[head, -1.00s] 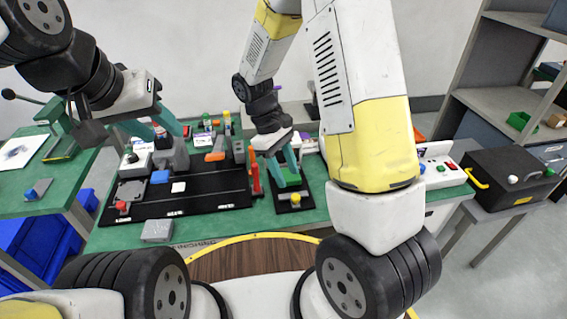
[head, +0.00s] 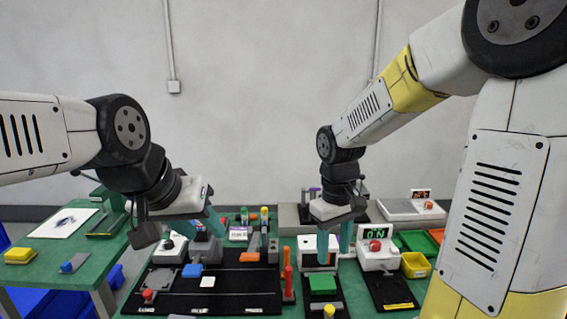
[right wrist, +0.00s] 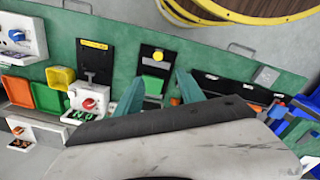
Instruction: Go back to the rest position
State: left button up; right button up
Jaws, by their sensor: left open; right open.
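My left gripper (head: 198,226) is open and empty. Its teal fingers hang over the back left of the black fixture board (head: 235,299). My right gripper (head: 334,246) is open and empty, with its fingers pointing down over the narrow black board that carries a green pad (head: 323,284). In the right wrist view the two teal fingers of my right gripper (right wrist: 160,77) stand wide apart. The green pad (right wrist: 153,84) shows between and beyond them. I cannot tell the exact height of either gripper above the table.
A unit with a lit green display (head: 377,255) and red knob stands right of my right gripper. Yellow (head: 415,265) and green bins lie beyond it. A red upright post (head: 288,283) stands between the boards. A side table (head: 40,245) is at left.

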jog(key=s+d+r+m+t+y, duration=0.2)
jog(key=s+r+m+t, duration=0.3)
jog(key=s+r, duration=0.4)
notch_tip(320, 180, up, 3)
jog(key=shift+d+f+t, duration=0.1)
jog(key=shift+d+t, duration=0.25)
jog(key=shift+t, duration=0.25)
